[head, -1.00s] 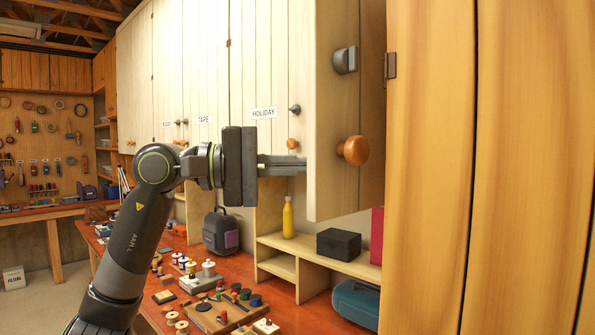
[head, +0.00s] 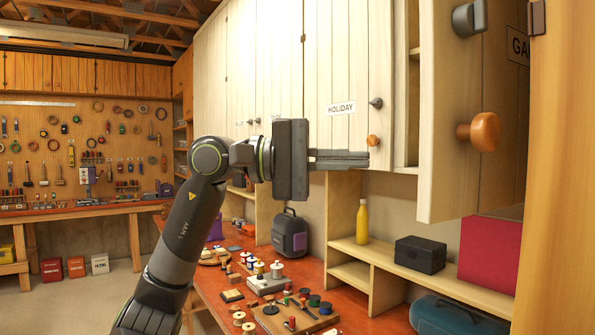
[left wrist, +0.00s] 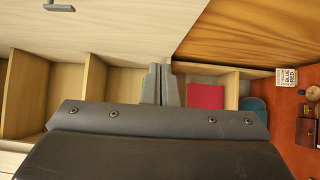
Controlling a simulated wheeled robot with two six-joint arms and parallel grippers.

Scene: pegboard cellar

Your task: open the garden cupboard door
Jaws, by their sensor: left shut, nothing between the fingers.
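The garden cupboard door (head: 447,120) stands ajar at the right of the head view. A label starting "GA" (head: 517,46) is partly hidden behind a nearer wooden panel. The door has a round orange-brown knob (head: 480,131) and a dark grey handle (head: 468,18) above it. A gap left of the door shows pale shelving inside. My left gripper (head: 366,159) is shut and empty, left of the door and apart from it in the picture, below the HOLIDAY label. Its closed fingers (left wrist: 161,84) also show in the left wrist view. My right gripper is not in view.
The HOLIDAY cupboard (head: 342,75) is closed behind my left gripper. Below are a yellow bottle (head: 362,222), a black box (head: 420,254), a red box (head: 491,252) and a teal case (head: 450,316). A wooden panel (head: 555,180) closes off the right side.

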